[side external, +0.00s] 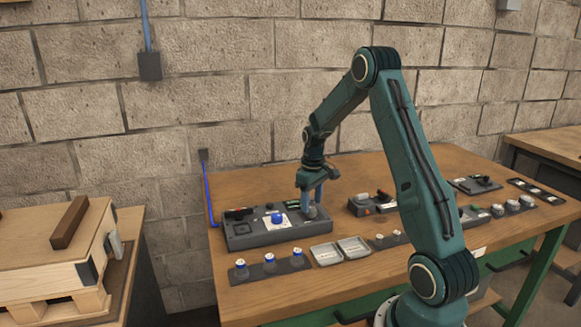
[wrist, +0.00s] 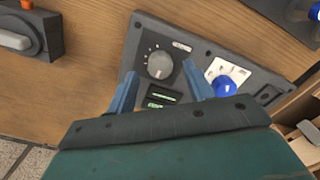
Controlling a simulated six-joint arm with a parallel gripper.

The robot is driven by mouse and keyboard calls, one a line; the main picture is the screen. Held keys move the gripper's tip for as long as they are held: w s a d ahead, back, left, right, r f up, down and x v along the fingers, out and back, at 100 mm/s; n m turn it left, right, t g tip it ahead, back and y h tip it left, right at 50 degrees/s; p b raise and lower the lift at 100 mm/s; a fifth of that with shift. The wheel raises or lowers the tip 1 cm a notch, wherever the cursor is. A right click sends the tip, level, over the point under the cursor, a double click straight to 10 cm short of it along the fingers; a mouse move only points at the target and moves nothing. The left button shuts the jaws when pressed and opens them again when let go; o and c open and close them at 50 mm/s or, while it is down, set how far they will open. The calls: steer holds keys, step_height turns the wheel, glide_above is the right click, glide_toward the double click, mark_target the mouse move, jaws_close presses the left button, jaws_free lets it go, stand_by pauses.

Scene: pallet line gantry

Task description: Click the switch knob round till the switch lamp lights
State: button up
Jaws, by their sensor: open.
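A dark grey control panel (side external: 252,238) lies on the wooden bench, and it also shows in the wrist view (wrist: 137,50). The round grey switch knob (wrist: 158,65) sits on it inside a ring of pale tick marks. My gripper (side external: 311,205) is at the panel's right end, pointing down. In the wrist view my gripper (wrist: 160,70) is open, with its blue fingers on either side of the knob and gaps visible. A small window with green bars (wrist: 161,98) sits beside the knob. I cannot tell which part is the switch lamp, and see none clearly lit.
A blue knob (wrist: 226,87) on a white plate stands close beside my gripper on the same panel. A dark box with a red part (side external: 366,206) is to the right.

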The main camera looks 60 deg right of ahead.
steer(key=shift+f, duration=1.15)
steer(key=c, duration=1)
steer(key=shift+m, duration=3)
steer(key=o, duration=1)
